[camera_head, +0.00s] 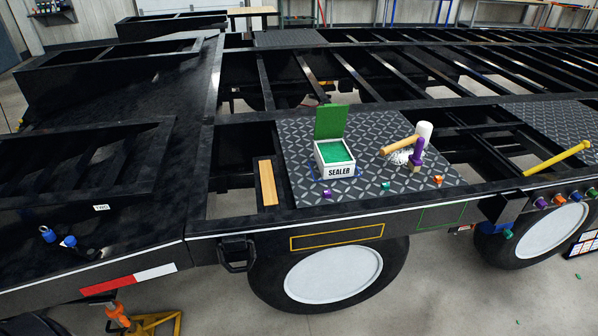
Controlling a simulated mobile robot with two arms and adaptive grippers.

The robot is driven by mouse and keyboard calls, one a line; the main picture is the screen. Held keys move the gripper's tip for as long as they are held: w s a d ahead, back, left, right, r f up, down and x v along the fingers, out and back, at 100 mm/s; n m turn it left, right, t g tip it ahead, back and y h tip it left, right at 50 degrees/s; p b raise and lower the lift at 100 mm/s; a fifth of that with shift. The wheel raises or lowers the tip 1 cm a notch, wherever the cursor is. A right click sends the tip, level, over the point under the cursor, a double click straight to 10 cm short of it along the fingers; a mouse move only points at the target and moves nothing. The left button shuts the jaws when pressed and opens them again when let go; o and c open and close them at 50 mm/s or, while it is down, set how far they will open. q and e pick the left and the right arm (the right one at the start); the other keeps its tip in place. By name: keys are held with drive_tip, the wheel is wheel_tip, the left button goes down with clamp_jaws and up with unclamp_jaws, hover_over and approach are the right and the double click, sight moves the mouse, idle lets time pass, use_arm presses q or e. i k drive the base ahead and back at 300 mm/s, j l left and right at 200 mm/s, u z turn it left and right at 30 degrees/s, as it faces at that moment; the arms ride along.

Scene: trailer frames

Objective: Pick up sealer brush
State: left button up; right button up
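An open white box labelled SEALER (336,167), with green contents and a raised green lid (329,121), stands on a diamond-patterned metal plate (300,190) on the black trailer frame. To its right lies a tool with a light wooden handle (399,145). Beside that handle are an upright purple piece (417,153) and a white cylinder (425,130), with a white patch on the plate below. I cannot tell which of these is the sealer brush or whether they are joined. Neither of my grippers is in view.
A wooden strip (267,182) lies left of the plate. Small coloured pieces lie along the plate's front edge, including a purple one (327,194). A yellow bar (556,158) lies at the right. Open gaps run between the black frame beams (368,78).

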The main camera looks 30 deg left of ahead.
sight(415, 163)
drive_tip(key=u, duration=0.2)
drive_tip(key=i+l+u, duration=0.15)
drive_tip(key=l+u, duration=0.25)
drive_tip(key=i+l+u, duration=0.1)
drive_tip(key=l+u, duration=0.3)
drive_tip(key=l, duration=0.1)
